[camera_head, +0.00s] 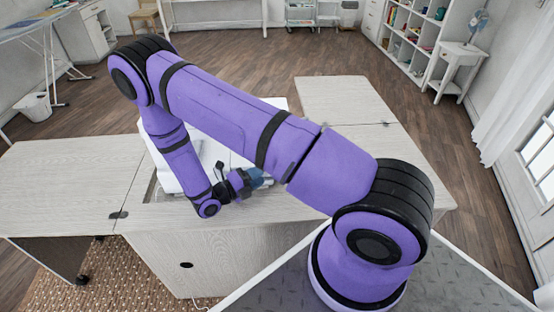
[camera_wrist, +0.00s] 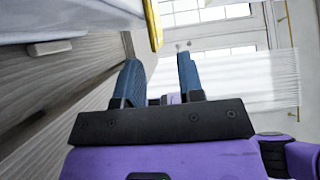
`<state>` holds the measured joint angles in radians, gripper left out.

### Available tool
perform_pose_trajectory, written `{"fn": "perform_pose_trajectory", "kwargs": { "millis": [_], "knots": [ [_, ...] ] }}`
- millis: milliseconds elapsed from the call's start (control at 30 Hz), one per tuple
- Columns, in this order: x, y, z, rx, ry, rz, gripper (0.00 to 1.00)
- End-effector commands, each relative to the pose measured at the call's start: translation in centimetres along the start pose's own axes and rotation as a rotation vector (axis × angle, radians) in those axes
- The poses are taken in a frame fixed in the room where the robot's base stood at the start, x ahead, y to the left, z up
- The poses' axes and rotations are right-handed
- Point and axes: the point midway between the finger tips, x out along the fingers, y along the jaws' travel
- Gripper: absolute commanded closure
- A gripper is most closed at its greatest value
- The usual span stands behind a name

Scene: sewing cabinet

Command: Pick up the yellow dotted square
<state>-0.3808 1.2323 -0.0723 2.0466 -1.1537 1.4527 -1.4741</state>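The yellow dotted square cannot be made out in the head view, where my arm hides part of the cabinet top. In the wrist view a narrow yellow strip (camera_wrist: 153,24) shows at the top, just above and between my fingertips. It may be the square seen edge-on, but no dots show. My gripper (camera_wrist: 160,60) has its two blue fingers apart, with nothing visible between them. In the head view my gripper (camera_head: 256,178) is low over the middle of the cabinet, in front of a white object (camera_head: 205,150) mostly hidden by my arm.
The pale wood sewing cabinet (camera_head: 75,180) has side leaves spread to the left and back right. An ironing board (camera_head: 35,27) stands at the far left. White shelves (camera_head: 412,40) and a small table with a fan (camera_head: 461,55) stand back right. Floor behind the cabinet is clear.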

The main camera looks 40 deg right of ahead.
Motion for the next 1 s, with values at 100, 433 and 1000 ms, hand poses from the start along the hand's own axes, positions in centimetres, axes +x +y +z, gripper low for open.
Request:
{"fn": "perform_pose_trajectory", "kwargs": {
  "millis": [100,433,1000],
  "knots": [
    [0.9,0.1,-0.1,-0.001,0.002,-0.001,0.65],
    [4.9,0.4,-0.3,0.0,0.002,0.0,0.65],
    [5.0,0.4,-0.3,0.0,0.001,0.0,1.0]
  ]
}}
